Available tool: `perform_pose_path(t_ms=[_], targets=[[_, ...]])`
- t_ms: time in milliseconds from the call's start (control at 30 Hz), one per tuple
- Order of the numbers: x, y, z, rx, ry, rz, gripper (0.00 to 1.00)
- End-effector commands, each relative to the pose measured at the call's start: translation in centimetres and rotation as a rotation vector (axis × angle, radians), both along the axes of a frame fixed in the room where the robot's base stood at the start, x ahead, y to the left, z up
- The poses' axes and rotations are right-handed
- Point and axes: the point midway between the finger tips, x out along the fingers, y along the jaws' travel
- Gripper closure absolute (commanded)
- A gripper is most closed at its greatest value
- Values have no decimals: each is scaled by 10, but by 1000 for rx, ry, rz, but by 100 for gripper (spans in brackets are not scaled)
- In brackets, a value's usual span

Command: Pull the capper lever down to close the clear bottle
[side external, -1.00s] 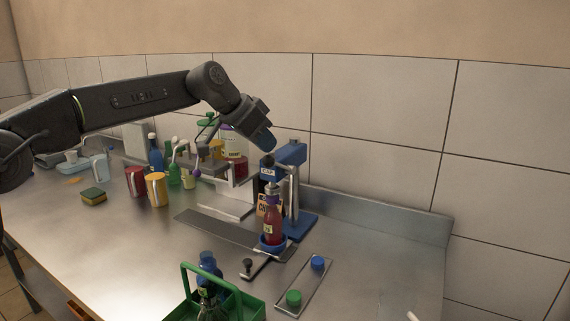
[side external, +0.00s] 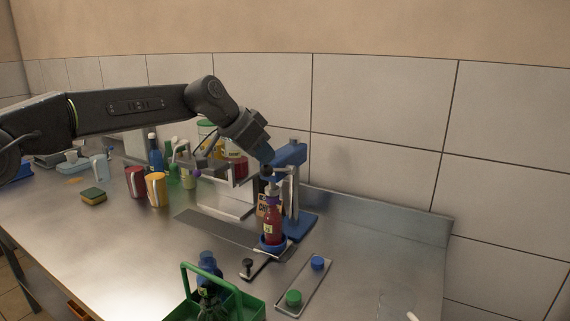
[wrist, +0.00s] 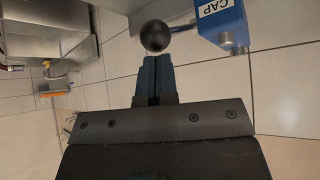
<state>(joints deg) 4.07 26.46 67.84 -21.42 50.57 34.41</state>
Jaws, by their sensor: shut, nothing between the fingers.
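The blue capper (side external: 291,153) stands on its blue base at the back of the steel bench. Its lever's black ball knob (wrist: 155,36) shows in the wrist view, just beyond my fingertips, with the blue CAP head (wrist: 222,22) to its right. The clear bottle (side external: 272,225), with red contents, stands upright in a blue cup (side external: 271,247) below the capper head. My gripper (side external: 266,156) is shut and empty, pointing down at the knob. It also shows in the wrist view (wrist: 155,64). I cannot tell whether the fingertips touch the knob.
A green carrier (side external: 246,303) with bottles stands at the front. A tray (side external: 303,290) with blue and green caps lies to its right. Striped canisters (side external: 157,190) and a sponge (side external: 93,196) sit at left. The bench is clear at front left and right.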

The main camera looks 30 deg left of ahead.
Motion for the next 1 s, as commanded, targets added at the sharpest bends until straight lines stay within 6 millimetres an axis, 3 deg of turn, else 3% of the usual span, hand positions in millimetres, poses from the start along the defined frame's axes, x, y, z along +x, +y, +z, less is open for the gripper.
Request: perform_pose_path(t_ms=[433, 1000], targets=[[-4, 0, -18, 0, 2, -1, 100], [-5, 0, -26, -1, 2, 0, 100]])
